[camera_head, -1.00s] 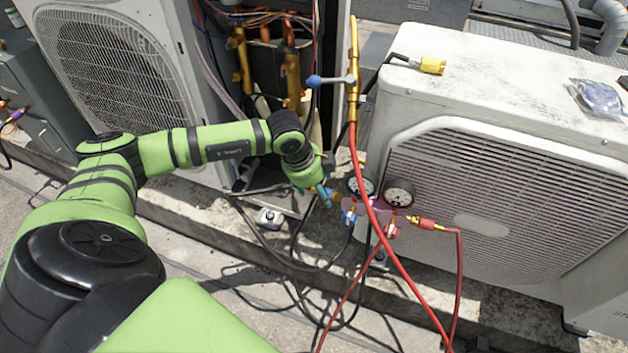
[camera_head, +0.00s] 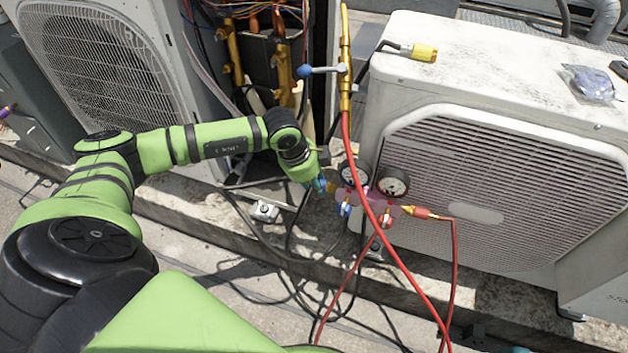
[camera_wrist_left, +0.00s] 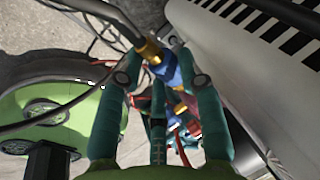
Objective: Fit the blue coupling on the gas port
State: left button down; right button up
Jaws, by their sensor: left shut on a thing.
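The blue coupling (camera_wrist_left: 168,72) has a brass end (camera_wrist_left: 148,50) and a dark hose leading away from it. My left gripper (camera_wrist_left: 163,78) has its teal fingers on both sides of the coupling and is shut on it. In the head view my left gripper (camera_head: 321,184) is beside the left gauge of the manifold, and the coupling is mostly hidden there. Brass valves and pipes (camera_head: 284,75) stand in the opened unit behind the arm. I cannot tell which fitting is the gas port.
The gauge manifold (camera_head: 376,203) with red hoses (camera_head: 395,275) hangs close to the right of my gripper. The white condenser (camera_head: 480,75) stands at the right, with a yellow fitting (camera_head: 424,52) on top. Black cables lie on the concrete ledge below.

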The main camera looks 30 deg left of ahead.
pick_arm(q)
jog(key=shift+s+a+f, duration=0.35)
jog(key=shift+s+a, duration=0.05)
jog(key=shift+s, duration=0.05)
dwell(0.4)
jog(key=shift+s+a+r, duration=0.15)
jog(key=shift+a, duration=0.85)
jog(key=shift+s+a+r, duration=0.1)
jog(key=shift+a, duration=0.85)
